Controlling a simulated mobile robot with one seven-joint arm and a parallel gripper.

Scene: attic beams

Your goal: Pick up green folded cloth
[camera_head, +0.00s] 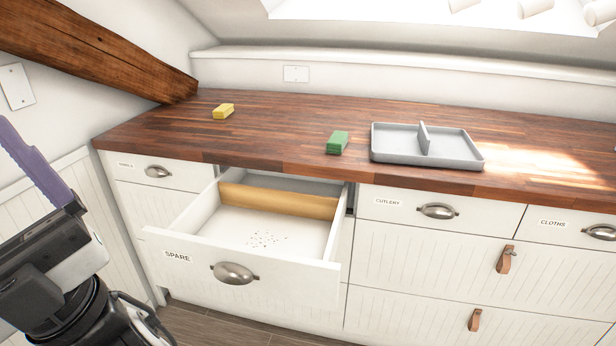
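The green folded cloth (338,142) is a small block-like stack lying on the wooden countertop near its front edge, just left of the grey tray. My gripper (30,160) is at the far left edge of the view, with purple finger parts pointing up and left. It is well away from the cloth and touches nothing that I can see. The fingers overlap in this view and are partly cut off, so their opening is not clear.
A yellow folded item (223,111) lies farther left on the countertop (270,125). A grey divided tray (478,164) stands right of the cloth. The drawer labelled SPARE (190,272) is pulled out below, with dark crumbs inside. A wooden beam (90,45) slopes at upper left.

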